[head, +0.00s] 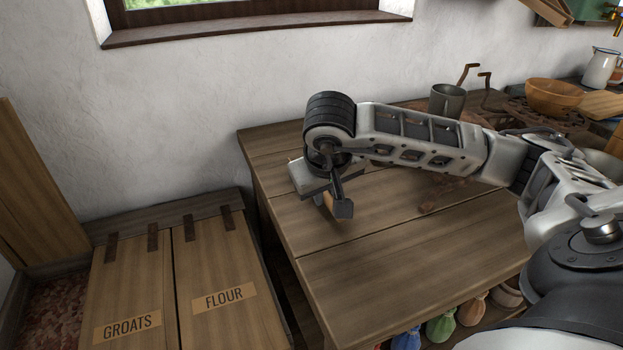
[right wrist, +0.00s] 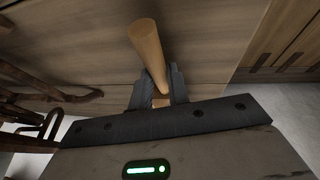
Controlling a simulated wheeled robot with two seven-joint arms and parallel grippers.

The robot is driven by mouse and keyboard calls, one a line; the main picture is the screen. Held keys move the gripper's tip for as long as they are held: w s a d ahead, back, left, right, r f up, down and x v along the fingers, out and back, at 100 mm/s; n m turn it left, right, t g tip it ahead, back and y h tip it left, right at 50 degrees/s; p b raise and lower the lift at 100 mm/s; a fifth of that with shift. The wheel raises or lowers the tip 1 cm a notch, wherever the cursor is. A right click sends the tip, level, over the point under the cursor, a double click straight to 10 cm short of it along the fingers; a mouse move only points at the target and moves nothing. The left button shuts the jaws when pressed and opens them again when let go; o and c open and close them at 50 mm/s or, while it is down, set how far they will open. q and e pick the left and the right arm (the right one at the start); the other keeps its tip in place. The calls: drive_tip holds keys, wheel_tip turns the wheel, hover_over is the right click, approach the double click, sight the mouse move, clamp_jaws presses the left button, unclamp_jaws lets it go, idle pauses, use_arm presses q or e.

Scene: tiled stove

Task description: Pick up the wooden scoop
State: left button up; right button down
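In the right wrist view the wooden scoop (right wrist: 147,48) shows as a pale, rounded wooden handle between the two dark fingers of my right gripper (right wrist: 159,92). The fingers lie close against both sides of the handle. My left gripper is in neither view.
The wooden table (head: 400,265) is clear in front. A dark mug (head: 447,101), a wooden bowl (head: 553,96) and a white jug (head: 600,67) stand toward the back right. Lidded bins marked GROATS and FLOUR (head: 215,262) stand left of the table. A wall with a window is behind.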

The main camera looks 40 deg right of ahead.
drive_tip(key=shift+r, duration=0.1)
drive_tip(key=shift+r, duration=0.2)
drive_tip(key=r, duration=0.3)
drive_tip(key=shift+a+r+p, duration=0.15)
drive_tip(key=shift+a+p, duration=0.05)
drive_tip(key=shift+p, duration=0.15)
use_arm(q)
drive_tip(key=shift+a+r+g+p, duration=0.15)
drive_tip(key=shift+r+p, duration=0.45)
drive_tip(key=shift+p, duration=0.75)
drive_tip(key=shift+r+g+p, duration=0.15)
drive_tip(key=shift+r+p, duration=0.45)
drive_tip(key=shift+p, duration=0.7)
use_arm(e)
drive_tip(key=s+a+r, duration=0.9)
drive_tip(key=a, duration=0.1)
drive_tip(key=shift+a, duration=0.2)
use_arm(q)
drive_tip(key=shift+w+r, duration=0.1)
